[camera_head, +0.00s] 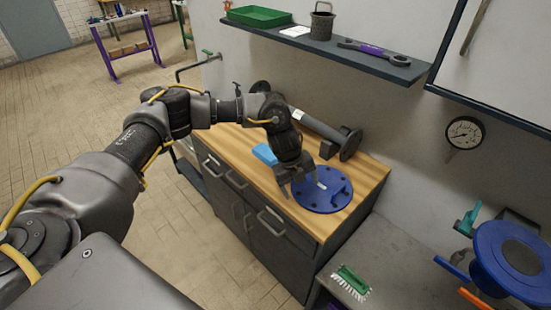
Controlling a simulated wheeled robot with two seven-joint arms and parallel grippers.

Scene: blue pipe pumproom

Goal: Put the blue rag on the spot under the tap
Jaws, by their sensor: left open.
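A light blue piece (265,154), which looks like the blue rag, lies on the wooden worktop (362,183), just left of and behind my left gripper. My left gripper (301,188) points down over the worktop at the left edge of a round blue flange (328,197). Its fingers are apart and nothing shows between them; I cannot tell whether they touch the flange. A tap with a green handle (207,53) is on a pipe at the wall, left of the shelf. The spot under it cannot be made out. My right gripper is out of view.
A dark flanged pipe (325,129) lies at the back of the worktop. A green brush (351,281) and a large blue wheel (512,258) are at right.

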